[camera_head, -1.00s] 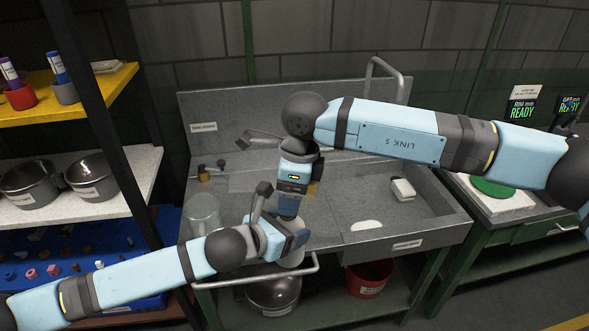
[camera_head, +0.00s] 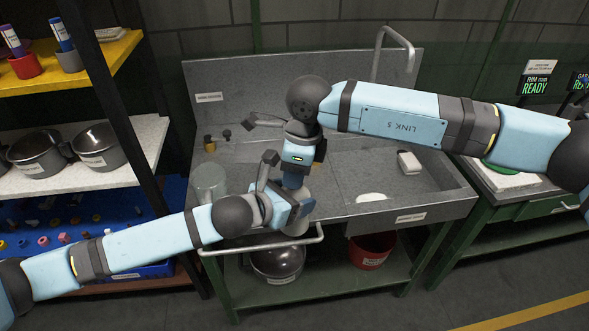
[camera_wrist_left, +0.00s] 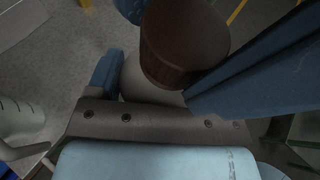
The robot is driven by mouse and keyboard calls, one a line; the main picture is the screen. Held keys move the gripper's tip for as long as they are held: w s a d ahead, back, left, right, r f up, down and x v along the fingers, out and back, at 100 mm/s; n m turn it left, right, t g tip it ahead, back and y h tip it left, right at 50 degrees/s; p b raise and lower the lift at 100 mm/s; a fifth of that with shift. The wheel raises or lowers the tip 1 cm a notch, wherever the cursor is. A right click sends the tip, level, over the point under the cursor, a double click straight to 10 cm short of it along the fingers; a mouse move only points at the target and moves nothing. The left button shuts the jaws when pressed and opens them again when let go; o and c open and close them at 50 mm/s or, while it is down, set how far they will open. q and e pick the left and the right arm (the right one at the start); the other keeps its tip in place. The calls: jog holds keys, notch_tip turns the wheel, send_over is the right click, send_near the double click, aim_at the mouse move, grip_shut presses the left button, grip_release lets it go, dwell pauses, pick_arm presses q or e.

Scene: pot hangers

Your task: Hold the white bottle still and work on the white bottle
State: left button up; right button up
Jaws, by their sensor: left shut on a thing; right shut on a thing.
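The white bottle (camera_head: 297,228) shows in the head view as a pale base below my left gripper, at the front edge of the sink unit. My left gripper (camera_head: 295,210) is shut around it from the left. In the left wrist view, the pale bottle body (camera_wrist_left: 142,82) sits between the blue fingers, partly hidden by a dark brown cylinder (camera_wrist_left: 185,45) that looks like its top. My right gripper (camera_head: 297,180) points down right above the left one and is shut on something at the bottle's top. The arms hide most of the bottle, and its exact tilt is unclear.
A clear glass jug (camera_head: 209,182) stands close left of the grippers. The sink unit (camera_head: 400,215) has a front rail (camera_head: 265,246) just below them. A white block (camera_head: 409,162) lies right. A dark pot (camera_head: 278,262) and red bucket (camera_head: 371,250) sit below.

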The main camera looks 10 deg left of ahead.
jog(key=n, duration=0.5)
jog(key=shift+w+n+g, duration=0.1)
jog(key=shift+n+g, duration=0.2)
jog(key=shift+g, duration=0.1)
jog(key=n, duration=0.4)
jog(key=shift+n+h, duration=0.3)
jog(key=shift+h, duration=0.1)
jog(key=o, duration=1)
jog(key=shift+r, duration=0.1)
